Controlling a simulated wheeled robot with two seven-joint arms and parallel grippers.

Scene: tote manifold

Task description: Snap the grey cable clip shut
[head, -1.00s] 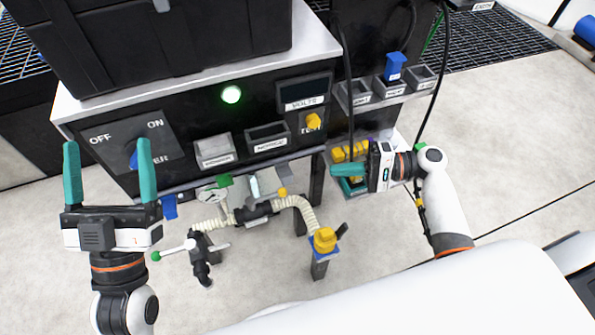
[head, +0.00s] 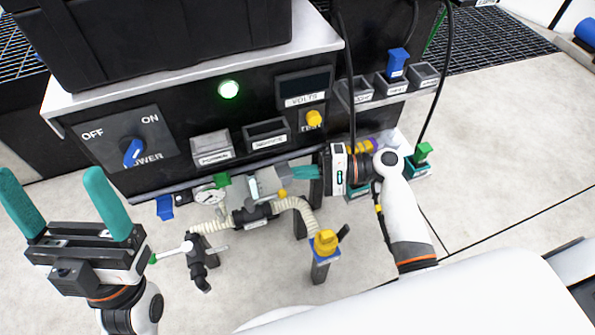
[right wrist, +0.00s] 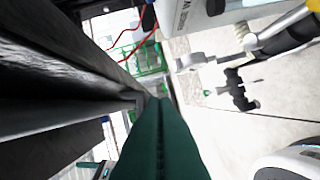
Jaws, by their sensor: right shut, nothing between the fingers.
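A small grey fitting (head: 268,182) hangs under the panel's lower edge, beside the gauge and above the ribbed hose. It may be the grey cable clip, but it is too small to tell whether its latch is open or shut. My right gripper (head: 303,172) is shut and empty, its teal fingertips pointing left just right of this fitting; contact cannot be told. In the right wrist view its closed fingers (right wrist: 157,108) fill the lower middle, and I cannot make out the clip. My left gripper (head: 58,200) is open and empty at the far left.
The black panel (head: 190,155) with its power knob (head: 132,152) overhangs the fittings. Below are a gauge (head: 209,195), a cream ribbed hose (head: 298,208), a green-tipped lever (head: 172,250) and a yellow-topped post (head: 325,243). Black cables (head: 438,85) hang at right.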

